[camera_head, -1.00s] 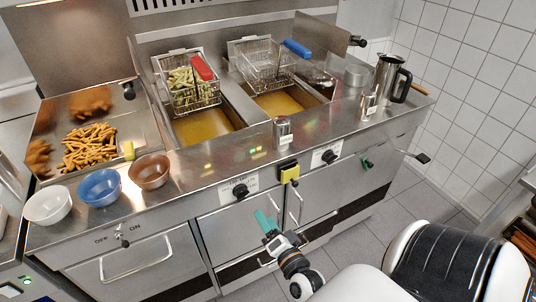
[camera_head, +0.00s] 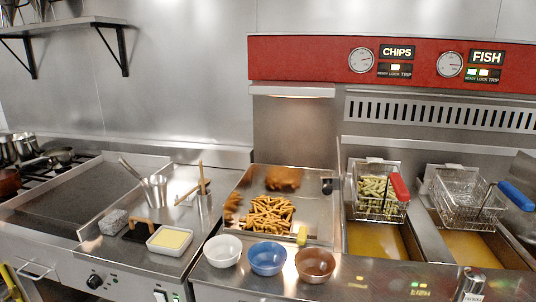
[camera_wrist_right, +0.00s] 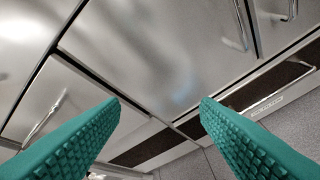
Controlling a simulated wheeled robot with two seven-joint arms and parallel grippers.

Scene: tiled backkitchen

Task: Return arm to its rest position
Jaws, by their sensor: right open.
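My right gripper (camera_wrist_right: 160,108) shows in the right wrist view as two green ribbed fingers set wide apart. It is open, and nothing is between the fingers. Behind them are steel cabinet fronts (camera_wrist_right: 150,60) with bar handles and grey floor tiles at the lower right. The fingers appear clear of the cabinet.
The fryer counter holds a basket with a red handle (camera_head: 399,187), a basket with a blue handle (camera_head: 516,195), a fries tray (camera_head: 318,210) and white (camera_head: 222,251), blue (camera_head: 267,258) and brown (camera_head: 315,265) bowls. A griddle (camera_head: 85,200) is at left.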

